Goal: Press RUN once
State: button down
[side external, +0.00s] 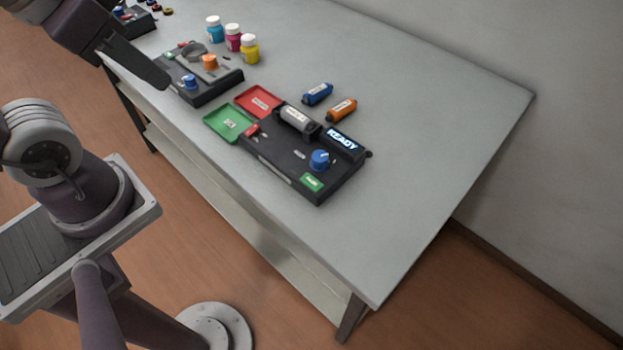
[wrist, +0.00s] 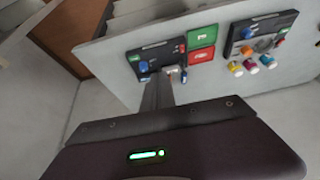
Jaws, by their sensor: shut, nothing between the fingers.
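A black device (side external: 275,160) with a lit READY display (side external: 342,140) stands on the grey table. A green button (side external: 312,182), its label too small to read for sure, sits at its front right corner beside a blue knob (side external: 320,159). A red button (side external: 252,130) is at its left end. A grey cartridge (side external: 297,118) lies in its slot. The device (wrist: 153,52) and green button (wrist: 132,58) also show in the wrist view. My gripper (side external: 164,83) is shut and empty, up and left of this device, apart from the button. Its fingers (wrist: 159,80) partly hide the device in the wrist view.
A red tray (side external: 260,101) and a green tray (side external: 229,122) lie left of the device. Blue (side external: 318,94) and orange (side external: 341,109) cartridges lie behind it. A second device (side external: 207,82) and several bottles (side external: 233,38) stand further left. The table's right part is clear.

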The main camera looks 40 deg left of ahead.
jog(key=w+d+f+m+g+y, duration=0.1)
jog(key=w+f+m+g+y, duration=0.1)
jog(key=w+m+g, duration=0.3)
jog(key=m+t+y, duration=0.3)
jog(key=m+y, duration=0.4)
send_over(314, 186)
notch_tip(314, 186, down, 14)
jog(key=shift+f, duration=0.15)
jog(key=shift+g, duration=0.3)
jog(key=shift+f, duration=4.4)
jog(key=shift+f, duration=0.4)
